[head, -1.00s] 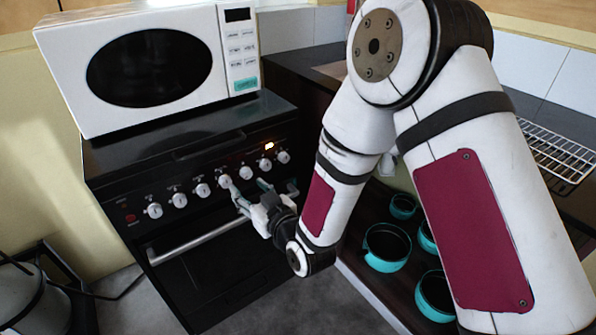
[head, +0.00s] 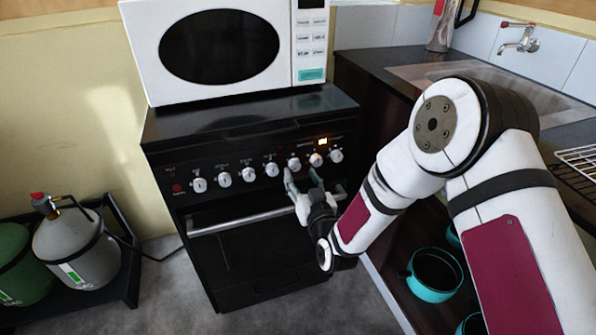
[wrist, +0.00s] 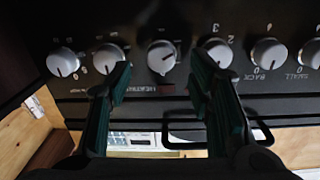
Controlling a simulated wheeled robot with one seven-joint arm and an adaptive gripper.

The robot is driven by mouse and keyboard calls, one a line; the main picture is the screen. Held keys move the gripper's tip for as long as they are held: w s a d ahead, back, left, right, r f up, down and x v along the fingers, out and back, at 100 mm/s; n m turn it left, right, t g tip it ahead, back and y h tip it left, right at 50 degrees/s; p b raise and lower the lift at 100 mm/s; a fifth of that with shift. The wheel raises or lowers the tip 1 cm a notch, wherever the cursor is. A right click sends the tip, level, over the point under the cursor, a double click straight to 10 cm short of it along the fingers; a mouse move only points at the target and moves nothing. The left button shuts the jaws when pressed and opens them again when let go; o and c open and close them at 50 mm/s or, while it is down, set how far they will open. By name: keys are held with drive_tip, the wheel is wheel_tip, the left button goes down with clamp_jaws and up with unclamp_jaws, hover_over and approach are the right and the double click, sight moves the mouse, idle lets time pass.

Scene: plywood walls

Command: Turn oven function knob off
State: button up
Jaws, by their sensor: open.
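The black oven (head: 262,245) has a row of several white round knobs along its front panel. My gripper (head: 302,176) is open in front of the fifth knob from the left (head: 293,163). The right finger's tip partly covers a neighbouring knob (wrist: 217,50). The labels are too small to tell surely which is the oven function knob.
A white microwave (head: 145,50) stands on the oven. The oven handle (head: 240,221) runs below the knobs. A dark counter (head: 385,75) with teal pots (head: 434,272) beneath is at right. Gas cylinders (head: 75,250) stand at left. Grey floor is free before the oven's left side.

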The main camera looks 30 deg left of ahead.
sight(296, 168)
drive_tip(key=shift+x, duration=2)
drive_tip(key=shift+a, duration=0.1)
drive_tip(key=shift+c, duration=0.2)
clamp_jaws()
